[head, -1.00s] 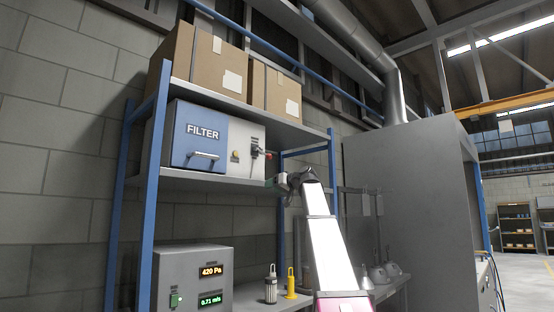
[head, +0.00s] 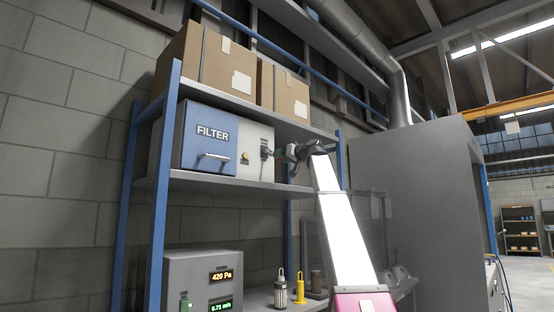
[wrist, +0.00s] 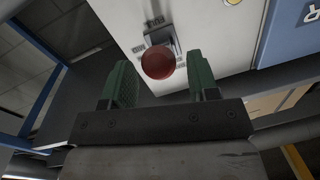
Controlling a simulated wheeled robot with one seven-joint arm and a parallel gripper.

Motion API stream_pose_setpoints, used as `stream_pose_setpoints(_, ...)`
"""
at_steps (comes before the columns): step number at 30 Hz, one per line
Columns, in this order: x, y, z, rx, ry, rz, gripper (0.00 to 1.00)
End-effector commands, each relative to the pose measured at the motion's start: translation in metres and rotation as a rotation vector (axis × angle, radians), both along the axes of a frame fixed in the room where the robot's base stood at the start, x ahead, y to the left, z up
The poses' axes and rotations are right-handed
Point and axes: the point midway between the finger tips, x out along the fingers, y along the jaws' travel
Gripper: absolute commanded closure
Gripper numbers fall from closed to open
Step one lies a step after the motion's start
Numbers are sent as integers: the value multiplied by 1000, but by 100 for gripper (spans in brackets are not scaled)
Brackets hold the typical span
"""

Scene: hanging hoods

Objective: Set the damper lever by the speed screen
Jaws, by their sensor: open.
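The damper lever is on the pale right panel of the filter unit (head: 212,140). Its slotted plate (head: 265,150) shows in the head view, but my gripper hides its knob there. In the wrist view the red round knob (wrist: 158,63) stands out from the plate and appears between my fingers; I cannot tell whether they touch it. My gripper (wrist: 159,66) is open, with two green fingers; in the head view it is at the unit's right end (head: 282,153). The speed screen (head: 222,306) glows green and reads 0.71 m/s.
The pressure screen (head: 221,275) above it reads 420 Pa. The shelf (head: 235,188) carries the unit, with cardboard boxes (head: 220,65) on the board above. A blue post (head: 341,160) stands close to my wrist. A yellow-handled item (head: 299,292) stands below.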

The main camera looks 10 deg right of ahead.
Motion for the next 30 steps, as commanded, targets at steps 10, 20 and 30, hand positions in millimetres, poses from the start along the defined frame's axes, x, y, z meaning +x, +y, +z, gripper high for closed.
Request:
stream_pose_setpoints(10, 21, 19, 0, 0, 0, -1, 46)
stream_pose_setpoints(20, 22, 19, -1, 0, 0, -1, 68)
stream_pose_setpoints(30, 31, 19, 2, -9, 12, 1, 100)
